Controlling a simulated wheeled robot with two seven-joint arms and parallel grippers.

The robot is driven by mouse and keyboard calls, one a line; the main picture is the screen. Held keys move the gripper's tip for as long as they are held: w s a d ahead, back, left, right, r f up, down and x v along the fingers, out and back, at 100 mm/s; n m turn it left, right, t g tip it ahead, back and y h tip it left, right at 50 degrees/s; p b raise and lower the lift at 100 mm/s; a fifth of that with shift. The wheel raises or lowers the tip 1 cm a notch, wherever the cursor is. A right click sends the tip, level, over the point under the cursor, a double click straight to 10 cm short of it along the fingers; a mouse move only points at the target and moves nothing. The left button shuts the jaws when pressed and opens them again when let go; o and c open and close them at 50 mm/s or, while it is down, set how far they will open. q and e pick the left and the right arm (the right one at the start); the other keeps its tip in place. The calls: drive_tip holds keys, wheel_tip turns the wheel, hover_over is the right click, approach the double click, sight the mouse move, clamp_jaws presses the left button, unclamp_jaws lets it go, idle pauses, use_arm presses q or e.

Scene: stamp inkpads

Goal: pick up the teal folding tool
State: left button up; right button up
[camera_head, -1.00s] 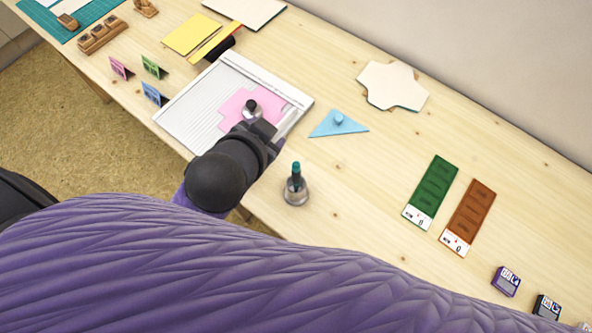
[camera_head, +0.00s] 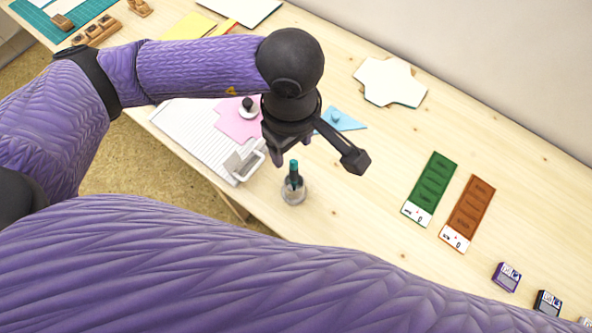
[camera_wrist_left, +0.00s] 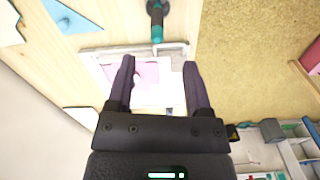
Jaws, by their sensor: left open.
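The teal folding tool (camera_head: 294,171) stands upright in a small metal cup (camera_head: 293,192), with its teal end up and a dark part below. It also shows at the top of the left wrist view (camera_wrist_left: 157,28), between and beyond the fingertips. My left gripper (camera_head: 289,150) hangs just above and behind the tool in the head view. In the left wrist view its two fingers (camera_wrist_left: 158,72) are apart with nothing between them. My right gripper is not in view.
A white scoring board (camera_head: 188,130) with a pink card (camera_head: 235,124) lies left of the gripper. A blue triangle (camera_head: 345,122) is behind it. Green (camera_head: 430,188) and brown (camera_head: 467,212) pads lie right. Table between cup and pads is clear.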

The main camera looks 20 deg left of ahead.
sight(294, 161)
use_arm(q)
drive_tip(key=f+b, duration=0.1)
drive_tip(key=f, duration=0.6)
drive_tip(key=shift+w+f, duration=0.15)
drive_tip(key=shift+w, duration=0.05)
clamp_jaws()
